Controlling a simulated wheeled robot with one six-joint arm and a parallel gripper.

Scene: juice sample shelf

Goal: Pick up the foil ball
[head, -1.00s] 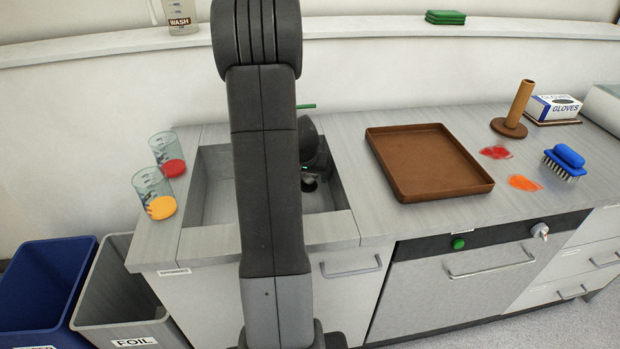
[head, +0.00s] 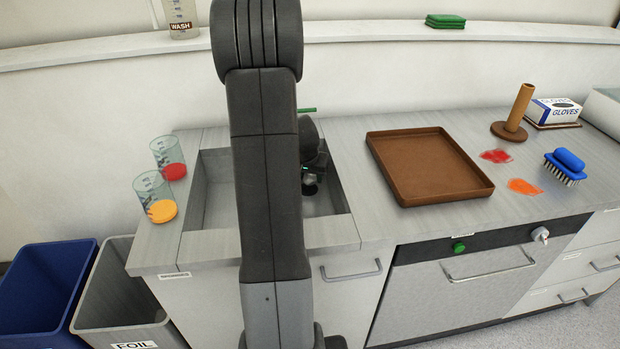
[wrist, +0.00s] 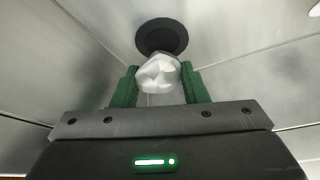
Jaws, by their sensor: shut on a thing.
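The foil ball (wrist: 158,75) is a crumpled, pale silvery lump between the green fingers of my gripper (wrist: 155,84) in the wrist view. The fingers press on it from both sides. Behind it in that view is the round black drain (wrist: 162,36) of the sink. My own arm hides the middle of the sink.
Two glass beakers, one with red (head: 168,158) and one with orange (head: 155,197), stand left of the sink. A brown tray (head: 425,195) lies to the right. A blue brush (head: 566,165) is farther right. A grey FOIL bin (head: 105,302) and a blue bin (head: 40,290) stand at lower left.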

